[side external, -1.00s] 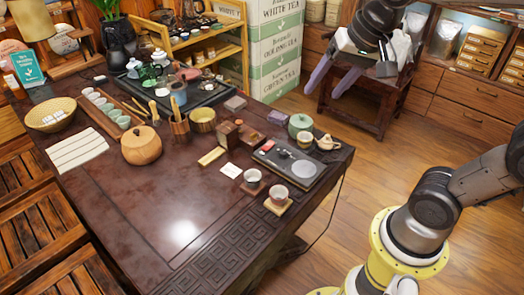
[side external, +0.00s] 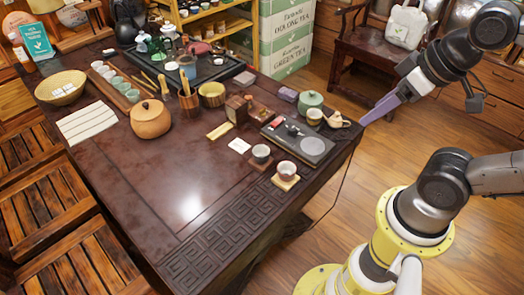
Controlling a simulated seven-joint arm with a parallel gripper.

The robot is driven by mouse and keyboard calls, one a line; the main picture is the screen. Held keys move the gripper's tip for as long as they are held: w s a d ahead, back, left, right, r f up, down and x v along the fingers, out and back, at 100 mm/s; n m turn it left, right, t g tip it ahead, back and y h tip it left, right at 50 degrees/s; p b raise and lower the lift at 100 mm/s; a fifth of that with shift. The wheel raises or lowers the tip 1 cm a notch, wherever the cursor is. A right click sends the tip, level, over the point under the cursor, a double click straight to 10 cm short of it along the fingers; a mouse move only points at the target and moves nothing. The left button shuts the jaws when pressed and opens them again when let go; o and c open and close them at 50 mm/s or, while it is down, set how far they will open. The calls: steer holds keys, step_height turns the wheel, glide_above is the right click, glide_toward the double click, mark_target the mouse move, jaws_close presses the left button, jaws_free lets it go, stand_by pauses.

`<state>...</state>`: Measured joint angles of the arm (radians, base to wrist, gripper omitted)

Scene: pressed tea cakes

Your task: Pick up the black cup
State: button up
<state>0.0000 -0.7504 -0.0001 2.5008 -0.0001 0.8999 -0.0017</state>
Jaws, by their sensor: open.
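A small dark cup (side external: 261,153), black-looking outside with a paler inside, stands upright on a small coaster near the right front part of the dark wooden table (side external: 150,190). A second cup (side external: 286,170), pale and reddish, stands on a light coaster just to its right and nearer the table edge. My gripper (side external: 366,120) has purple fingers and is at the table's right corner, well to the right of the dark cup and apart from it. It is open and holds nothing; the fingers overlap in this view, so the gap between them is hard to see.
Right of the cups lies a dark tray (side external: 315,148) with a grey disc. Behind it are a green lidded pot (side external: 310,103), a small cup (side external: 314,117) and a small teapot (side external: 337,120). A round wooden jar (side external: 150,120) stands left. The table's front middle is clear.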

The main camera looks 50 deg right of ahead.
stand_by(0.4)
steer(key=o, duration=0.5)
